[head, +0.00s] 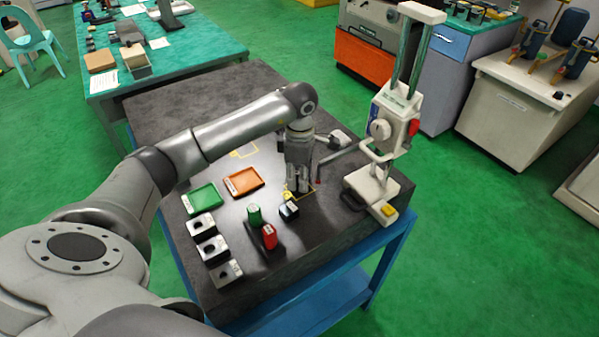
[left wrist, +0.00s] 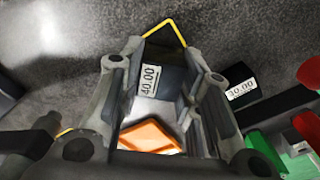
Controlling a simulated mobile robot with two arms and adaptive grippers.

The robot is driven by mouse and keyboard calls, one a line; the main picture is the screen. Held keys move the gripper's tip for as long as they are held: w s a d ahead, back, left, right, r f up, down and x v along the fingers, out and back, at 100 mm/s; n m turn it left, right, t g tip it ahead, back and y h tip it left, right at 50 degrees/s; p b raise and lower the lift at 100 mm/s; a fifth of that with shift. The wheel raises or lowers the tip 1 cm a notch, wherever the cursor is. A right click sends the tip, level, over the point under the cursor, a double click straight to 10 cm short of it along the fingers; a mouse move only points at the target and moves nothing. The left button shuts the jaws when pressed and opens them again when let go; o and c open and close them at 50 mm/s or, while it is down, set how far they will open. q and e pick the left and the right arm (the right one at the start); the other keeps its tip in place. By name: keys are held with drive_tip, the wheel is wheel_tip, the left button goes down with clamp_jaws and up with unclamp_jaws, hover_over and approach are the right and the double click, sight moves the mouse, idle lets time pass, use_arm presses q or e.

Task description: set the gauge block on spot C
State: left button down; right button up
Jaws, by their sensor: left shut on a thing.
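My left gripper (head: 298,186) points down over the dark stone table and is shut on a dark gauge block. In the left wrist view the block (left wrist: 150,82), labelled 40.00, sits between the fingers (left wrist: 155,95). A yellow outline (left wrist: 160,29) on the table shows just beyond the block; I cannot read a letter on it. A second dark block (left wrist: 240,90), labelled 30.00, lies to the right, apart from the fingers; it also shows in the head view (head: 289,210). Whether the held block touches the table is hidden. My right gripper is not in view.
A green tray (head: 202,199) and an orange tray (head: 243,181) lie left of the gripper. Green (head: 254,215) and red (head: 269,236) upright items stand in front, beside several grey blocks (head: 212,248). A gauge stand (head: 379,185) stands close on the right. Another yellow outline (head: 245,151) lies behind.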

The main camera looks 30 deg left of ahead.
use_arm(q)
drive_tip(key=shift+f, duration=0.15)
drive_tip(key=shift+f, duration=0.1)
drive_tip(key=shift+f, duration=0.15)
drive_tip(key=c, duration=1.1)
unclamp_jaws()
drive_tip(key=shift+o, duration=0.2)
